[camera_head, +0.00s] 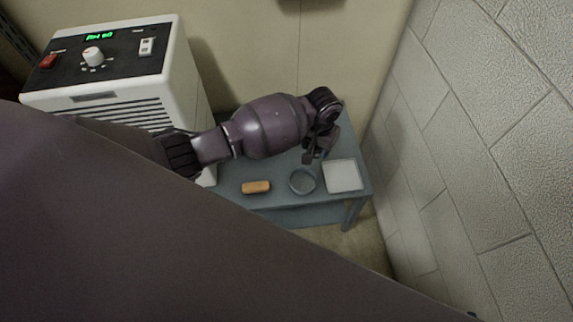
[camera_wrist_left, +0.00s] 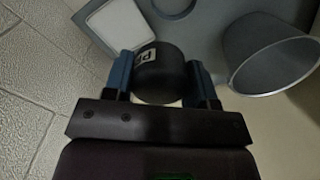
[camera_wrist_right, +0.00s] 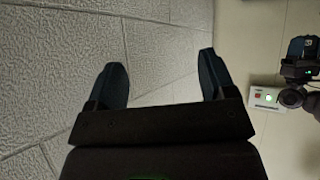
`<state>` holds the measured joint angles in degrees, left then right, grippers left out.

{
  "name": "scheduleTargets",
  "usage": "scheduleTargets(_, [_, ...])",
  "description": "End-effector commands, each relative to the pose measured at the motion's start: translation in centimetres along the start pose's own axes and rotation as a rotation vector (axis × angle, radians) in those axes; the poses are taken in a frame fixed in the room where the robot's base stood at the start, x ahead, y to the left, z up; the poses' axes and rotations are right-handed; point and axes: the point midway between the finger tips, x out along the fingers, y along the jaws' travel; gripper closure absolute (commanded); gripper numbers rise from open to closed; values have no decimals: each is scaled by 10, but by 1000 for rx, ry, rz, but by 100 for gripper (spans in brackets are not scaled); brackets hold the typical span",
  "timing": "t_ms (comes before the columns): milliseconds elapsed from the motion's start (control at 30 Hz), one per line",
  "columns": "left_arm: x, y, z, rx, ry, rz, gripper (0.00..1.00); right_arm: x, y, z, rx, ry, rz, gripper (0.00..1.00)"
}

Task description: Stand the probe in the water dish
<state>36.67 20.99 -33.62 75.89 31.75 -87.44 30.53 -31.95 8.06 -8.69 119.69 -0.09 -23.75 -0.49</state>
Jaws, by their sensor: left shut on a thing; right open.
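My left gripper (camera_head: 316,152) is above the table, near the water dish (camera_head: 302,181). In the left wrist view, my left gripper (camera_wrist_left: 160,80) is shut on the probe (camera_wrist_left: 161,74), a dark cylinder with a white label, partly readable. The probe's lower end is hidden. The water dish is a round, low, grey-blue dish. Part of what looks like it shows at the top edge of the left wrist view (camera_wrist_left: 174,8). The probe is apart from the dish in that view. My right gripper (camera_wrist_right: 165,82) is open and empty, facing the block wall, away from the table.
A white square pad (camera_head: 343,175) lies right of the dish; an orange-brown block (camera_head: 256,187) lies left. A grey cup-like vessel (camera_wrist_left: 270,55) stands beside the probe. A white dehumidifier-like unit (camera_head: 190,65) stands left. The block wall (camera_head: 480,150) closes the right side.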

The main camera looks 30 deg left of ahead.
Motion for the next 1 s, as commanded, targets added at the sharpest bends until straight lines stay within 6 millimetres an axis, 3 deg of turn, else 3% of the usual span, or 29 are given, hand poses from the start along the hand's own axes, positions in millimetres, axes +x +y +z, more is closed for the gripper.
scheduleTargets(167, [5, -18, 4, -61, 1, 0, 72, 2, 0, 6, 7, -12, -1, 23])
scheduleTargets(267, [13, -19, 5, -82, 0, -1, 72, 3, 0, 12, 8, -20, -2, 23])
scheduleTargets(800, [128, -18, 8, -84, -9, -1, 72, 22, -1, 39, -13, -56, -14, 23])
scheduleTargets(1000, [147, -18, 6, -84, -2, -1, 72, 25, 0, 44, -13, -63, -11, 23])
